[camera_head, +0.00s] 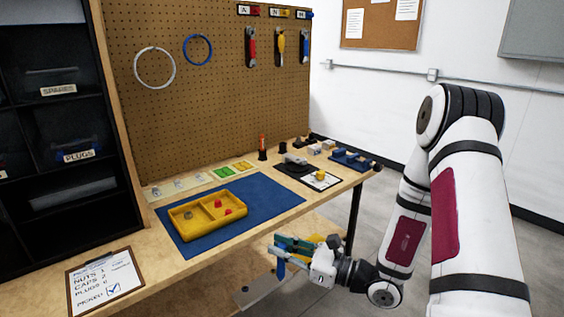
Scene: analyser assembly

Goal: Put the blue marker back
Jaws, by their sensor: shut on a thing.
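My gripper (287,249) is in front of the workbench's front edge, at the lower middle of the picture. It is shut on the blue marker (280,268), which hangs down from its fingers roughly upright, clear of the bench. The fingers hide part of the marker. At the back of the bench an orange-red marker (262,141) stands upright in a small black holder (262,155). A small dark upright piece (282,147) stands to its right; I cannot tell whether it is an empty holder.
A yellow divided tray (185,233) with red pieces and a grey nut sits on a blue mat (262,196). A clipboard (105,281) lies front left. A dark pad (290,168), a white card and a blue vise-like tool (350,160) occupy the right end. A pegboard (210,95) stands behind.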

